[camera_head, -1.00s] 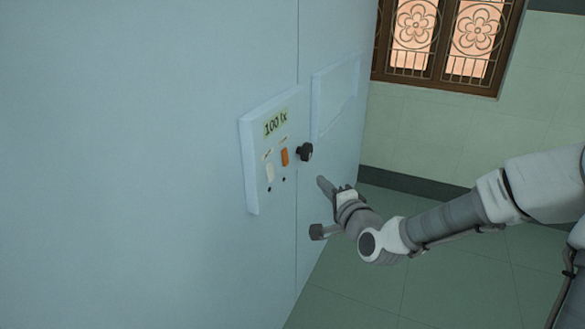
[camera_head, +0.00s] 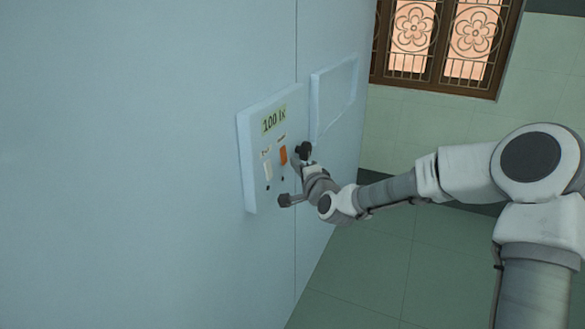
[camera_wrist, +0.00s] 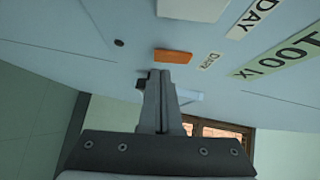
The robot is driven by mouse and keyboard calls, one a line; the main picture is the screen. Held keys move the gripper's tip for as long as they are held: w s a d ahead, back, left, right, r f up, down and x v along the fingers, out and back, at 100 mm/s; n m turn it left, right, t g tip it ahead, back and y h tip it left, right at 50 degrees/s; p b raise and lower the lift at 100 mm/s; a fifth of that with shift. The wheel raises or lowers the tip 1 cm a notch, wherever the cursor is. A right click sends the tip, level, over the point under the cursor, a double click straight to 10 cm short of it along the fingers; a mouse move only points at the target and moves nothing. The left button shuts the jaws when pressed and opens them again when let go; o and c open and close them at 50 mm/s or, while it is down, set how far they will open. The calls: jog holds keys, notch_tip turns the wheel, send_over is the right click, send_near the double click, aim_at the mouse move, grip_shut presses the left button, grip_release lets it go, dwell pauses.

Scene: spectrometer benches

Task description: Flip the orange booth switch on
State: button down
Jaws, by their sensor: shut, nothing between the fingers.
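The orange switch (camera_head: 283,156) sits on the raised control panel (camera_head: 249,180) on the pale blue booth wall. It also shows in the wrist view as an orange block (camera_wrist: 173,56) just beyond my fingertips, beside a small label. A white switch (camera_head: 267,170) is to its left on the panel, and its near part shows at the top of the wrist view (camera_wrist: 193,8). My gripper (camera_head: 297,163) is at the panel's right edge, close to the orange switch. In the wrist view my gripper (camera_wrist: 160,74) is shut and empty. I cannot tell whether the fingertips touch the switch.
A label reading 100 lx (camera_head: 273,120) is above the switches. Floor (camera_head: 375,265) is free below my arm.

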jog(key=shift+w+a+f, duration=0.1)
jog(key=shift+w+a, duration=0.1)
jog(key=shift+a, duration=0.3)
jog(key=shift+f+b, duration=0.15)
jog(key=shift+b, duration=0.15)
jog(key=shift+a+f+t+b, duration=0.25)
jog(key=shift+a+t+b, duration=0.05)
jog(key=shift+b, duration=0.55)
jog(key=shift+r+p, duration=0.3)
jog(key=shift+d, duration=0.15)
